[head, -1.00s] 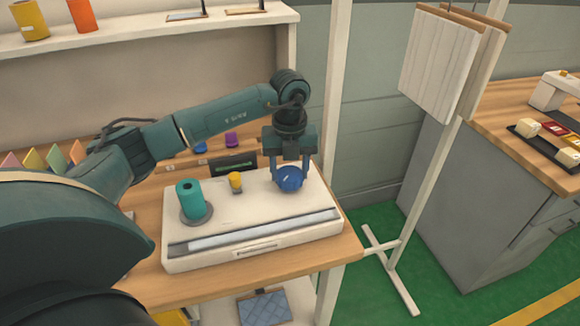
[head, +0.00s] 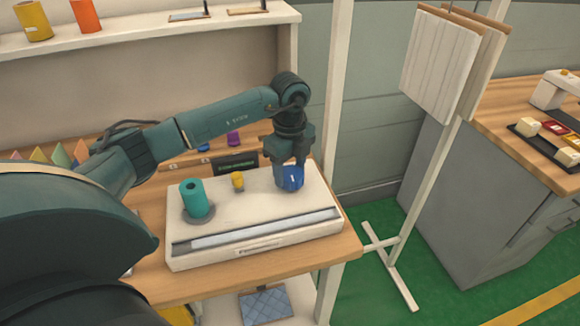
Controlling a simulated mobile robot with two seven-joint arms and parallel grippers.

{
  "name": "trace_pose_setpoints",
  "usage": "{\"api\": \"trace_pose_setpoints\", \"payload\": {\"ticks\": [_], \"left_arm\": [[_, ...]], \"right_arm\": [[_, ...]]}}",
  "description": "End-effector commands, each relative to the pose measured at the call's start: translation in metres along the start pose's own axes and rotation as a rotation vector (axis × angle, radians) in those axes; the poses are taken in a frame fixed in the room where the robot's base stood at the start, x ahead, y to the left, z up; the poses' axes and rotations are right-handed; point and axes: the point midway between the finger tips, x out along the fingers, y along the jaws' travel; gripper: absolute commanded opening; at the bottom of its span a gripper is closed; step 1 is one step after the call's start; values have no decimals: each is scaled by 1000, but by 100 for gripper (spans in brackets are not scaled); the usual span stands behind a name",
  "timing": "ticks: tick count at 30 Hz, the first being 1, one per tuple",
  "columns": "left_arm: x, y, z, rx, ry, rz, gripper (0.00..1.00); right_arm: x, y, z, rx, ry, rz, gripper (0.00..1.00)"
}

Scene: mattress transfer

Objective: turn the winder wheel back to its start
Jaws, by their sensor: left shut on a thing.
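The blue winder wheel (head: 291,178) sits on the right part of the white winder box (head: 252,250) on the wooden table. My left gripper (head: 289,174) reaches down from above and is shut on the wheel; its fingers partly cover it. The wheel's markings are too small to read. A teal spool (head: 196,199) stands upright on a grey disc at the left of the box. A small yellow knob (head: 237,180) sits between spool and wheel. A dark display (head: 236,164) stands at the box's back edge. My right gripper is not in view.
A white shelf (head: 150,35) with orange and yellow rolls is behind. A pale post (head: 335,100) rises close to the right of my left arm. A stand with hanging panels (head: 440,60) and a grey cabinet (head: 450,180) are further right.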

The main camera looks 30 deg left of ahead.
Motion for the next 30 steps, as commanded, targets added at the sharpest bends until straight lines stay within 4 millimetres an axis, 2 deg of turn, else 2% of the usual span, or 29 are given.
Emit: {"api": "trace_pose_setpoints", "payload": {"ticks": [16, 17, 18, 24, 30], "left_arm": [[-1, 0, 1, -29, -2, -3, 29], [-1, 0, 1, -28, -2, -3, 52], [-1, 0, 1, -28, -2, -3, 56], [-1, 0, 0, -27, -1, -1, 72], [0, 0, 0, -27, -1, -1, 73]], "right_arm": [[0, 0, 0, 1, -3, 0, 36], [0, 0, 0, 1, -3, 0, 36], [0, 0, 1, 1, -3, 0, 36], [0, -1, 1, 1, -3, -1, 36], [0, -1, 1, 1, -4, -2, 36]]}}
